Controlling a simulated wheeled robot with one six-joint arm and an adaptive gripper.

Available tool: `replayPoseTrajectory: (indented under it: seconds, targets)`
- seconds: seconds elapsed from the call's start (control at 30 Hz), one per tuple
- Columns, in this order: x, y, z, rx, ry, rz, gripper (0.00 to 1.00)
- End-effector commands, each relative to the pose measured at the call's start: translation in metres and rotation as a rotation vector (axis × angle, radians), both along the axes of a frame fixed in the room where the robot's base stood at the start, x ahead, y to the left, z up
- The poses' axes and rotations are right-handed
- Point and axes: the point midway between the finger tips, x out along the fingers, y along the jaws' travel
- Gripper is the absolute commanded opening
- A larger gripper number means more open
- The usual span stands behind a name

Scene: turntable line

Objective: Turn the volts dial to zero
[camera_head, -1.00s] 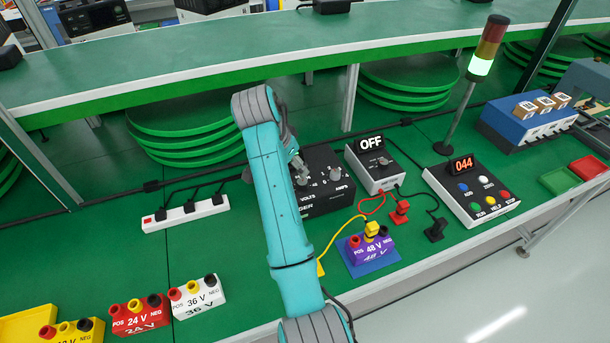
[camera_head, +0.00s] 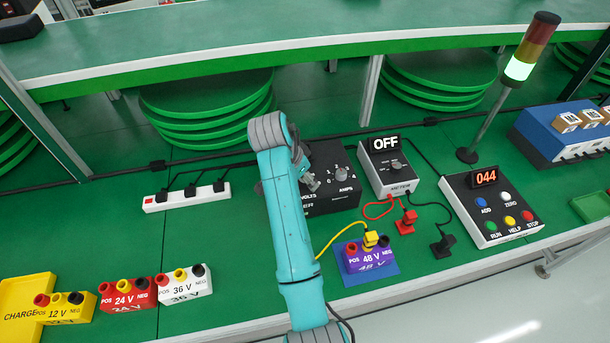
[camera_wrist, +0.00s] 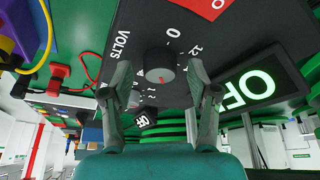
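The volts dial (camera_wrist: 160,63) is a round dark knob on the black charger box. In the wrist view its "0" is printed above the knob. A red mark on the knob faces down, away from the "0". My gripper (camera_wrist: 161,68) is open, with one finger on each side of the knob and a visible gap to each. In the head view my gripper (camera_head: 306,180) is at the left part of the charger box (camera_head: 334,203), and the arm hides most of the volts dial. The amps dial (camera_head: 341,173) shows to its right.
A grey meter (camera_head: 392,180) reading OFF stands right of the charger. A button panel (camera_head: 466,215) reads 044. A purple 48 V block (camera_head: 366,257) with a yellow lead is in front. A power strip (camera_head: 186,200) is to the left.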

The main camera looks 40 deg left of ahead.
Motion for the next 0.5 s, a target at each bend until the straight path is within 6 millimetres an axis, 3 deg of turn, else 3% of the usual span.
replayPoseTrajectory:
  seconds: [0.03,0.2,0.5]
  targets:
    - [0.0001,0.0,0.0001,0.0,0.0,0.0,0.46]
    - [0.0001,0.0,0.0002,0.0,0.0,0.0,0.03]
    - [0.0002,-0.0005,-0.0002,-0.001,0.0,0.02,0.01]
